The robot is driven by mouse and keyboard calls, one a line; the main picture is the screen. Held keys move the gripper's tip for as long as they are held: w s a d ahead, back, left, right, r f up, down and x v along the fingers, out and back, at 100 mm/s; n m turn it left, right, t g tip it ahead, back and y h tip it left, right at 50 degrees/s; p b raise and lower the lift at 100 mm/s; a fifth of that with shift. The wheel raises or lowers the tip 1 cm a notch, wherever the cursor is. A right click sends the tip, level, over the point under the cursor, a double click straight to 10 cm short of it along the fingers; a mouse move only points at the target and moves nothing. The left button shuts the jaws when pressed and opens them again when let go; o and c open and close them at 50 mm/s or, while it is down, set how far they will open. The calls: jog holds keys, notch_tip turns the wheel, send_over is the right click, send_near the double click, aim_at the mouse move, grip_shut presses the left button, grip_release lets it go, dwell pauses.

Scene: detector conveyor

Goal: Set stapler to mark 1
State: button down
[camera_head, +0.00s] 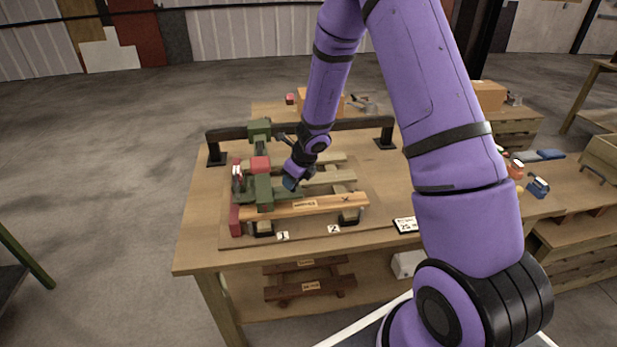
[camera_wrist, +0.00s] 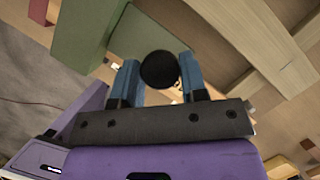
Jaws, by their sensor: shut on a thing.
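A green machine with a red block on it, which seems to be the stapler (camera_head: 264,191), stands at the left of the fixture, behind the front wooden rail. The number card 1 (camera_head: 283,236) sits below that rail's left part, and card 2 (camera_head: 334,229) is to its right. My gripper (camera_head: 291,183) is just right of the green body. In the wrist view its blue fingers (camera_wrist: 160,78) are shut on a round black knob (camera_wrist: 159,69). Green surfaces show beyond the knob. I cannot see clearly how the knob joins the machine.
The front wooden rail (camera_head: 303,206) carries a label and stands on dark supports. A dark crossbar (camera_head: 345,125) on posts spans the back of the table. A small sign (camera_head: 406,225) lies front right. The table's left front corner is clear.

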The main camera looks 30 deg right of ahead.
jog(key=shift+w+a, duration=0.15)
jog(key=shift+a, duration=0.45)
jog(key=c, duration=0.7)
grip_release()
jog(key=v, duration=1)
jog(key=shift+d+r, duration=0.15)
jog(key=shift+r, duration=0.2)
